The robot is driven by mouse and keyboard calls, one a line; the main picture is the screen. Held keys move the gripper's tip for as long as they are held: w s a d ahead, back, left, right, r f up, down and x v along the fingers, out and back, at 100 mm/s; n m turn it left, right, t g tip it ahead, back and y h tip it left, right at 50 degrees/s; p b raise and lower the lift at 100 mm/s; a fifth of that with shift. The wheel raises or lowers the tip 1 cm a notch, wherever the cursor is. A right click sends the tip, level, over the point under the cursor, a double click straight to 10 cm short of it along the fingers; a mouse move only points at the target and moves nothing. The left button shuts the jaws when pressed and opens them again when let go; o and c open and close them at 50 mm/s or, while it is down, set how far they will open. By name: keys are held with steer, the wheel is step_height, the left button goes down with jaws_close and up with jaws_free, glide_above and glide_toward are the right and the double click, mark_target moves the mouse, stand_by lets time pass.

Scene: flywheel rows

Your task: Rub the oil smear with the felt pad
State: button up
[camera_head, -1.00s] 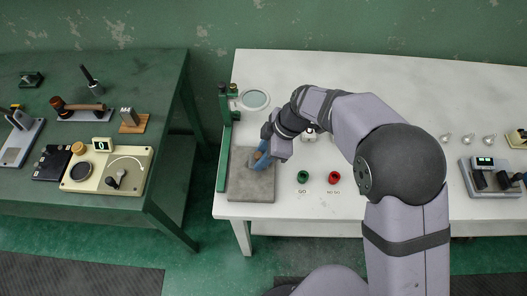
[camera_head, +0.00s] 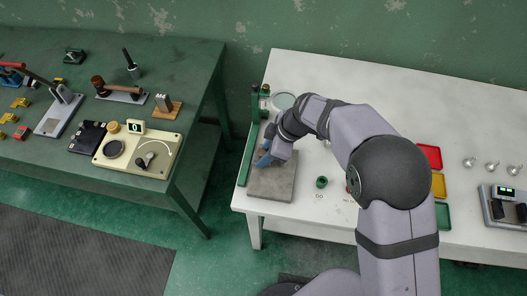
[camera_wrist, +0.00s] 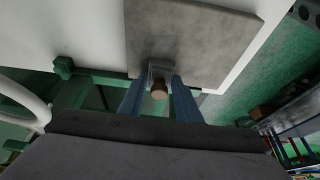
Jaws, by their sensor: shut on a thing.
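A grey stone slab (camera_head: 272,185) lies at the left front corner of the white table. My gripper (camera_head: 264,158) is over the slab's back left part, its blue fingers pointing down. In the wrist view my gripper (camera_wrist: 158,88) is closed around a small grey pad-like block (camera_wrist: 160,68) with a brown round knob (camera_wrist: 158,90), which appears to be the felt pad. The block is at or close to the slab's surface; I cannot tell whether it touches. No oil smear can be made out; the pad and fingers hide part of the slab.
A green upright stand (camera_head: 254,135) runs along the slab's left side, with a round glass disc (camera_head: 284,101) behind. A green ring gauge (camera_head: 321,182) is to the right. Coloured trays (camera_head: 429,156) stand farther right. A green table (camera_head: 190,75) is across a gap.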

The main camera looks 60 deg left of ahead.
steer(key=shift+w+d+f+b, duration=0.15)
steer(key=shift+w+d+b, duration=1.15)
steer(key=shift+w+d, duration=0.95)
step_height(320, 180, up, 8)
steer(key=p, duration=0.3)
steer(key=shift+r+p, duration=0.2)
steer(key=shift+p, duration=0.2)
